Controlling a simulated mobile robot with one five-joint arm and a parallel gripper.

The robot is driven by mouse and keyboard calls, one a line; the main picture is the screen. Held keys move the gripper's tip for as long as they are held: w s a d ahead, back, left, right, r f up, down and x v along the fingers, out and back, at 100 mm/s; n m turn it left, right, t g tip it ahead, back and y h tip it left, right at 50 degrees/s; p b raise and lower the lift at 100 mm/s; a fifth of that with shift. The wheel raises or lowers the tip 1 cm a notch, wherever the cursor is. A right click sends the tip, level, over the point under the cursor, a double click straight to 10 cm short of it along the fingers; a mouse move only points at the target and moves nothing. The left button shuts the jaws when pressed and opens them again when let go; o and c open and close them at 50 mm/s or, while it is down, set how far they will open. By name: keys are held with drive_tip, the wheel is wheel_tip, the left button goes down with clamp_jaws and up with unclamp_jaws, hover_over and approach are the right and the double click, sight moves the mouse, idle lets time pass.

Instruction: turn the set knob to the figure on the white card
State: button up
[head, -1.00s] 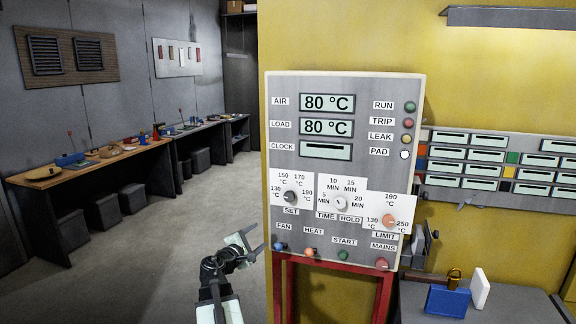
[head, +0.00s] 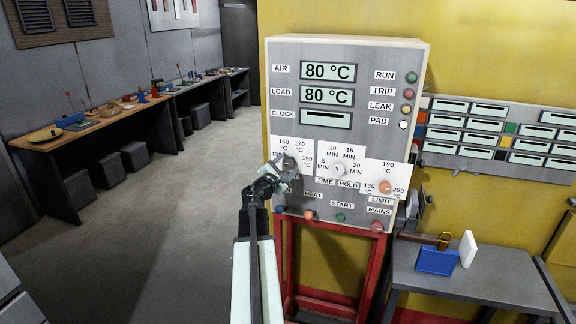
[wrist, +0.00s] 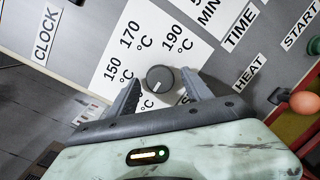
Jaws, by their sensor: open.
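The set knob (wrist: 160,79) is a dark round knob on a white scale plate with 150, 170 and 190 °C in the wrist view. Its white mark points to the lower left there, away from 170 and 190. My gripper (wrist: 160,76) is open, one finger on each side of the knob, with a gap to both. In the head view my gripper (head: 284,172) is at the panel and partly covers the knob and the SET label. A white card-like piece (head: 468,249) stands on the right bench; I cannot read a figure on it.
The time knob (head: 339,170) and orange limit knob (head: 385,187) are to the right. A row of buttons, including the green start button (head: 340,217), runs below.

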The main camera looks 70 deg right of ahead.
drive_tip(key=shift+d, duration=0.15)
drive_tip(key=shift+c, duration=0.2)
drive_tip(key=c, duration=1)
drive_tip(key=shift+d, duration=0.3)
clamp_jaws()
drive_tip(key=shift+a, duration=0.25)
drive_tip(key=shift+m, duration=0.4)
drive_tip(key=m+p, duration=0.1)
drive_tip(key=m, duration=0.3)
drive_tip(key=shift+s+r+y+p, duration=0.1)
drive_tip(key=shift+y+p, duration=0.3)
drive_tip(key=m+t+p, duration=0.1)
drive_tip(key=m, duration=0.5)
drive_tip(key=shift+s+a+y, duration=0.1)
drive_tip(key=shift+y, duration=0.2)
